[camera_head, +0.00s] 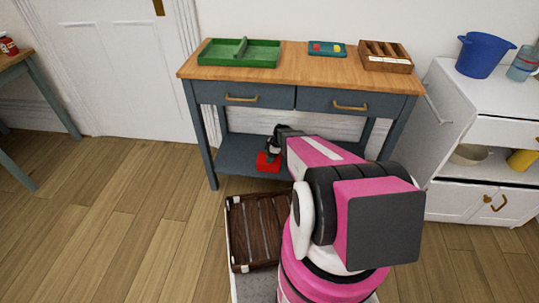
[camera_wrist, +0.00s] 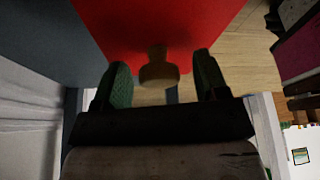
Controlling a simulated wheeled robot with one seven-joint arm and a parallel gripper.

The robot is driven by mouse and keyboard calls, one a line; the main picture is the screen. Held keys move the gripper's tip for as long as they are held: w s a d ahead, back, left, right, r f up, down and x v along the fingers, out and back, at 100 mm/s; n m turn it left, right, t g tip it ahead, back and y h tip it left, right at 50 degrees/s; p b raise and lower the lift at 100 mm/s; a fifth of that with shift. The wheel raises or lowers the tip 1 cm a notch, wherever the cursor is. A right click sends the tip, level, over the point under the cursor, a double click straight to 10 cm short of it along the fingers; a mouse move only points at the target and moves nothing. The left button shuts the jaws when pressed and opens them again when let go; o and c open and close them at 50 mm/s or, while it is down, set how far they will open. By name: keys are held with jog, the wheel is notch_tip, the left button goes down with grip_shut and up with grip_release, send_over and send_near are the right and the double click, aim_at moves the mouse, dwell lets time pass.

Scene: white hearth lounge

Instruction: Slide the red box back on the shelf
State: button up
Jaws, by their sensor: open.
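The red box (camera_head: 267,163) is on the blue-grey lower shelf (camera_head: 237,158) of the wooden-topped table, near its front edge. In the wrist view the red box (camera_wrist: 160,22) fills the upper middle, with a tan knob (camera_wrist: 158,70) on its near face. My gripper (camera_head: 275,148) is at the box, and my arm hides part of the shelf to the right. In the wrist view my gripper's two dark green fingers (camera_wrist: 162,75) are apart, one on each side of the knob. I cannot tell whether they touch it.
On the table top (camera_head: 300,71) are a green divided tray (camera_head: 240,62), a small teal tray (camera_head: 327,55) and a wooden compartment box (camera_head: 386,66). A brown slatted crate (camera_head: 258,232) is in front of the table. A white cabinet (camera_head: 455,120) stands right; open floor lies left.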

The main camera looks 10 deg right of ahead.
jog(key=c, duration=1)
jog(key=shift+w, duration=0.15)
jog(key=shift+w+d, duration=0.6)
jog(key=shift+w, duration=1.25)
jog(key=shift+w+d, duration=0.65)
jog(key=shift+w, duration=1.25)
jog(key=shift+w+d, duration=0.6)
jog(key=shift+w, duration=1.25)
jog(key=o, duration=1)
